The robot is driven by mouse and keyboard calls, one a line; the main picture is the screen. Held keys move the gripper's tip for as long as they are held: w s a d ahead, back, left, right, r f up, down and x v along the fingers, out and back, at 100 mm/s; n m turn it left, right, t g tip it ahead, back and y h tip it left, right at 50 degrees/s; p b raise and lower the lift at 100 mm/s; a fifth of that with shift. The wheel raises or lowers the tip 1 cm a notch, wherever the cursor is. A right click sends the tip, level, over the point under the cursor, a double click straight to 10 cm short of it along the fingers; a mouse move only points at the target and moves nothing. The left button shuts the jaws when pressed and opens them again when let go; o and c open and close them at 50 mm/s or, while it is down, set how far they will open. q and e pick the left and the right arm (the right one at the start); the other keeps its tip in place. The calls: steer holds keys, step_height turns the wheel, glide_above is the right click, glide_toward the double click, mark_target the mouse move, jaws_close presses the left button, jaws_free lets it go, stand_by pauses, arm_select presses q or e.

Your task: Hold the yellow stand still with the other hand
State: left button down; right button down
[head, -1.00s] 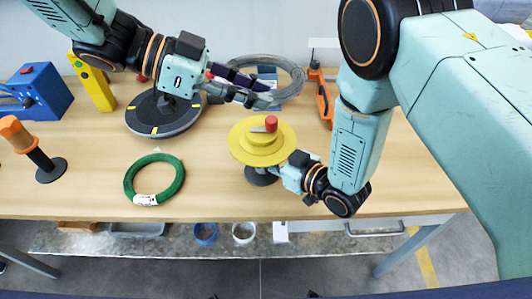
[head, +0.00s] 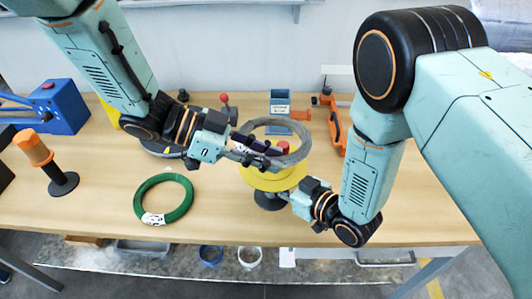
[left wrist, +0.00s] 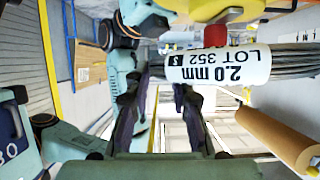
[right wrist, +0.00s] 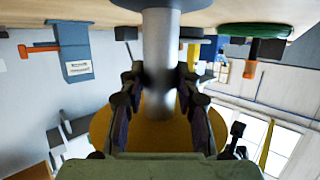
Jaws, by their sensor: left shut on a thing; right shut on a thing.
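The yellow stand (head: 268,182) is upright on the table, a round yellow disc on a post with a red knob (head: 282,147) on top. My right gripper (head: 286,197) is shut on the stand's grey post (right wrist: 160,45) below the disc, shown close up in the right wrist view. My left gripper (head: 268,157) is shut on the grey wire coil (head: 272,121) and holds it tilted above the stand. The red knob appears within the coil's ring; the head view does not show whether the coil touches the stand. The coil's white label (left wrist: 218,66) reads 2.0 mm, LOT 352.
A green coil (head: 144,196) lies flat at left front. An orange-topped post (head: 36,150) and a blue machine (head: 55,106) are farther left. A blue holder (head: 281,101) and an orange tool (head: 335,125) stand at the back. The front right table is clear.

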arm_select(q)
steer(key=shift+w+f, duration=0.1)
steer(key=shift+f, duration=0.5)
arm_select(e)
steer(key=shift+w, duration=0.1)
arm_select(q)
steer(key=shift+f, duration=2)
steer(key=c, duration=1.1)
jaws_free()
steer(key=v, duration=1.2)
steer(key=shift+f, duration=0.1)
